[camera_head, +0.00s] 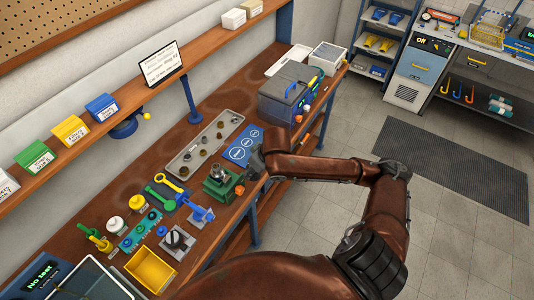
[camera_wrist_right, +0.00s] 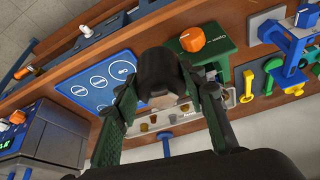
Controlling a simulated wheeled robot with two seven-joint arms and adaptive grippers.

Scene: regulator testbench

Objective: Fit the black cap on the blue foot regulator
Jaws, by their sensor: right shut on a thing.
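My right gripper (camera_wrist_right: 162,85) is shut on a dark, rounded piece that looks like the black cap (camera_wrist_right: 158,72), held between its green-and-black fingers in the right wrist view. In the head view the right gripper (camera_head: 256,163) is at the bench's front edge, just right of the green fixture, and the cap cannot be made out there. The green fixture (camera_head: 222,188) carries a grey metal part (camera_head: 219,173), perhaps the regulator; no blue foot can be made out on it. The fixture also shows in the right wrist view (camera_wrist_right: 215,50). My left gripper is not in view.
A blue mat with white circles (camera_head: 243,147) lies behind the gripper. A grey tray (camera_head: 190,158) with small parts is further back. A blue clamp-like device (camera_head: 200,213), yellow bin (camera_head: 152,268) and grey-blue toolbox (camera_head: 284,98) occupy the bench.

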